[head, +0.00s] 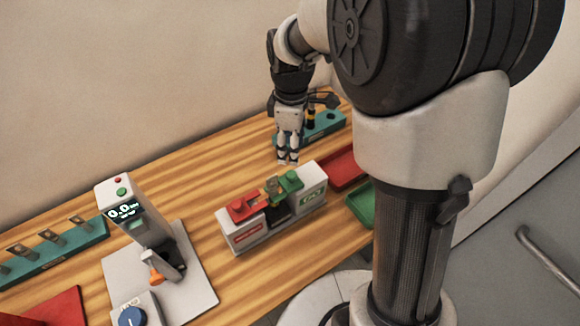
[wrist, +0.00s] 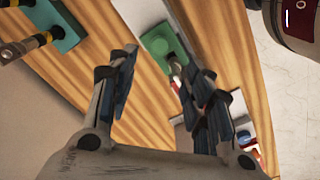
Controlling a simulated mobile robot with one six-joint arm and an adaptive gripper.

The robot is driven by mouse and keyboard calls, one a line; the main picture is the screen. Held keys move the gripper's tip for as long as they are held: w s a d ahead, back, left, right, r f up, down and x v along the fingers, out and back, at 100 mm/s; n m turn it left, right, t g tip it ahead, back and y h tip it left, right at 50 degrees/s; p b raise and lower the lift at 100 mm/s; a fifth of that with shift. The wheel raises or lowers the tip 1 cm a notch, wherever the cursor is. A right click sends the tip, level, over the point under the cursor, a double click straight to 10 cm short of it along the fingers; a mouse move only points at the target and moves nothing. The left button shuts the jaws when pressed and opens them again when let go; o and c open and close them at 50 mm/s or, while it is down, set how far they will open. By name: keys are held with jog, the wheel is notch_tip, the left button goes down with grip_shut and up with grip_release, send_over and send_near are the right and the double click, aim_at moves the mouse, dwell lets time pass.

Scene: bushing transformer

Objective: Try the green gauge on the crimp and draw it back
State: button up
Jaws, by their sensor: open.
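A grey fixture (head: 266,228) stands on the wooden bench, with a red block (head: 241,207) at its left end and a green block (head: 290,181), which looks like the green gauge, at its right end. A small brass-coloured piece (head: 272,187), perhaps the crimp, shows between them. My gripper (head: 288,159) points down above and behind the green block, apart from it and empty. In the wrist view, the green block (wrist: 160,38) lies beyond my open fingertips (wrist: 163,62); the right finger hides much of the fixture.
A teal stand (head: 325,124) with black-and-yellow tools is behind my gripper. A red tray (head: 343,170) and a green tray (head: 361,205) lie right of the fixture. A grey device with a display (head: 124,212) and a teal rack (head: 55,248) stand left. Bench between device and fixture is clear.

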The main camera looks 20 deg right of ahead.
aim_at(291, 174)
notch_tip(291, 174, down, 11)
jog(key=shift+r+b, duration=0.2)
jog(key=shift+b, duration=0.45)
jog(key=shift+c, duration=0.5)
grip_shut()
